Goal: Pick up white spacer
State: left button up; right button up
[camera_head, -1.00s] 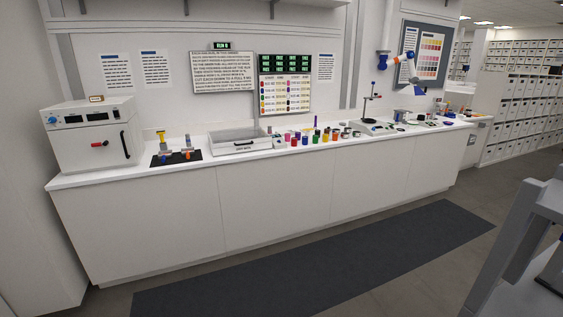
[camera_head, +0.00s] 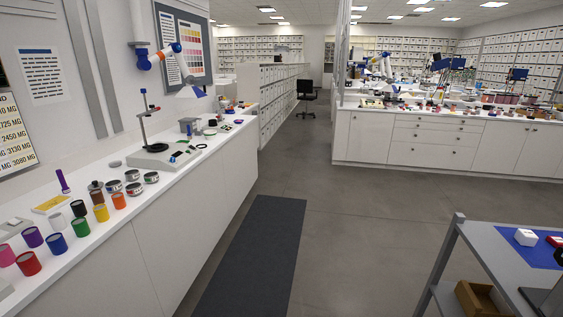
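A small white block (camera_head: 526,237), which may be the white spacer, sits on a blue mat (camera_head: 541,259) on top of a grey cart at the lower right. It is too small in view to identify for sure. A red item (camera_head: 555,241) lies to its right on the same mat, cut by the picture edge. Neither of my grippers shows in the view.
The grey cart (camera_head: 487,246) has a brown box (camera_head: 482,299) on its lower level. A white counter with several coloured jars (camera_head: 57,243) and a stand (camera_head: 150,125) runs along the left. A dark floor mat (camera_head: 256,250) and clear floor lie between.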

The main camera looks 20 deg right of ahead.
aim_at(525, 237)
jog(key=i+l+z, duration=0.2)
jog(key=i+z, duration=0.25)
jog(key=i+l+z, duration=0.1)
jog(key=i+z, duration=0.15)
jog(key=z, duration=0.2)
jog(key=i+z, duration=0.45)
jog(key=i+j+z, duration=0.25)
jog(key=z, duration=0.2)
jog(key=i+j+z, duration=0.3)
jog(key=z, duration=0.15)
jog(key=i+j+z, duration=0.3)
jog(key=j+z, duration=0.15)
